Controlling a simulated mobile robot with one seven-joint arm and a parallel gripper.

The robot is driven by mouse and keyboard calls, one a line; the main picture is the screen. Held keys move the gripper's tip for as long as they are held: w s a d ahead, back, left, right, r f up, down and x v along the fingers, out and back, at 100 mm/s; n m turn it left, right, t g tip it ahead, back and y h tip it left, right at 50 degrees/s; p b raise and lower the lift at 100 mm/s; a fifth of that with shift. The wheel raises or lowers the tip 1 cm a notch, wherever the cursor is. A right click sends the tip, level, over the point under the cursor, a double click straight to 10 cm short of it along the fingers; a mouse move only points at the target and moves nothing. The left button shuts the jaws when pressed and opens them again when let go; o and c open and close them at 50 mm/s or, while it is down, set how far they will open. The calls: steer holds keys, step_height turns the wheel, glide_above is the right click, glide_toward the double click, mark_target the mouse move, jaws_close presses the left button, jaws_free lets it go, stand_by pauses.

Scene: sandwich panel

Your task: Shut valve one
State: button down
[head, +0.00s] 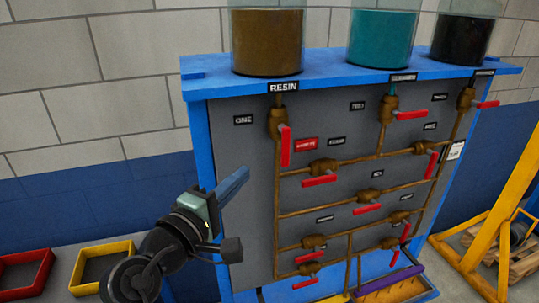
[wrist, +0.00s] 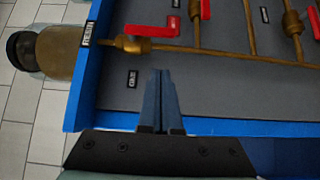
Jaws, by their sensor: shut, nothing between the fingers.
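Valve one (head: 278,124) is the brass valve under the resin tank, beside the label ONE (head: 243,120). Its red handle (head: 285,146) hangs down, along the vertical pipe. In the wrist view, which is turned sideways, the valve body (wrist: 132,43) is up and left of my fingertips, and the red handle (wrist: 155,29) runs along its pipe. My gripper (head: 243,172) is shut and empty, below and left of the handle in the head view and apart from it. In the wrist view my gripper (wrist: 162,72) has its blue fingers together. The ONE label (wrist: 131,78) lies left of them.
Other red-handled valves and brass pipes fill the panel to the right, including one under the teal tank (head: 382,38). The resin tank (head: 267,40) stands on the blue frame (head: 330,66). Red (head: 27,270) and yellow (head: 98,262) trays lie lower left. The panel's left strip is bare.

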mark_target(284, 146)
steer(key=w+d+p, duration=0.3)
steer(key=w+d, duration=0.1)
steer(key=d, duration=0.1)
steer(key=shift+w+d, duration=0.2)
steer(key=shift+w, duration=0.05)
steer(key=shift+d+f+b, duration=0.15)
steer(key=shift+b, duration=0.5)
